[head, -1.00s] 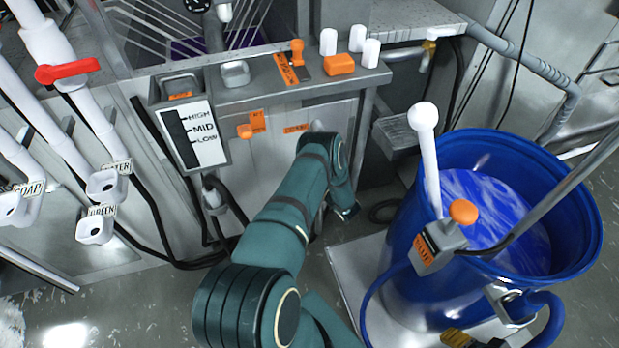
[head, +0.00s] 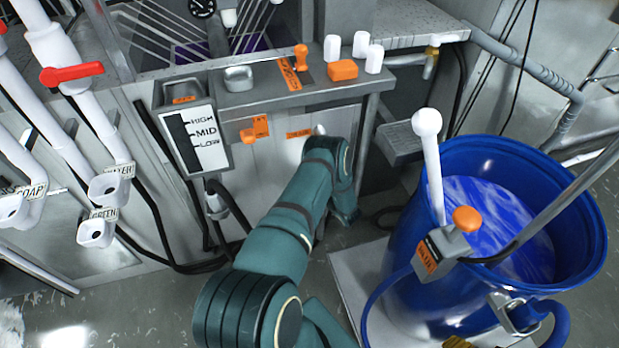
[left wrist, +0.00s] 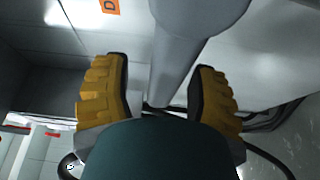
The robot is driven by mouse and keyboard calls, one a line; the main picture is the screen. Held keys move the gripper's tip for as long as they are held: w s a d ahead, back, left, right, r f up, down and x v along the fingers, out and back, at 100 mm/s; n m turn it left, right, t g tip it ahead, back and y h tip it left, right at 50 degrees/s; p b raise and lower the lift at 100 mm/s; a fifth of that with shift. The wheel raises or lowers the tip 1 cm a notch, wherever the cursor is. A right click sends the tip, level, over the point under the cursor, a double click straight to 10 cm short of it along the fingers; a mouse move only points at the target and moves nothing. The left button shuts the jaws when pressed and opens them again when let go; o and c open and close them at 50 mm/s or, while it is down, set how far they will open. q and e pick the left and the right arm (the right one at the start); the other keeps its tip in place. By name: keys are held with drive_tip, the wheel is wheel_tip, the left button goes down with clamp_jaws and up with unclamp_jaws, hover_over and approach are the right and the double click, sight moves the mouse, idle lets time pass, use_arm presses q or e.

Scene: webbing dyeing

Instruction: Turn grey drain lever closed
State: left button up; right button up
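The grey drain lever (left wrist: 176,70) shows in the left wrist view as a smooth grey bar, thicker at the top of the picture. My left gripper (left wrist: 160,92) has its two yellow fingers apart, one on each side of the bar, with a visible gap on the left side. Whether the right finger touches it I cannot tell. In the head view, my teal arm hides the gripper and most of the lever. A small pale rounded end (head: 320,130), perhaps the lever's, shows just above the arm, near an orange label (head: 299,134). My right gripper is not in view.
A blue barrel (head: 580,235) of blue liquid stands at right, with a white-knobbed lever (head: 428,140) and an orange-knobbed box (head: 440,252). White pipes (head: 92,115) stand at left.

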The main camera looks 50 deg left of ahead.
use_arm(q)
drive_tip(key=shift+w+d+f, duration=0.1)
drive_tip(key=shift+d, duration=0.05)
drive_tip(key=shift+d, duration=0.2)
drive_tip(key=d, duration=1.1)
drive_tip(key=shift+d, duration=0.25)
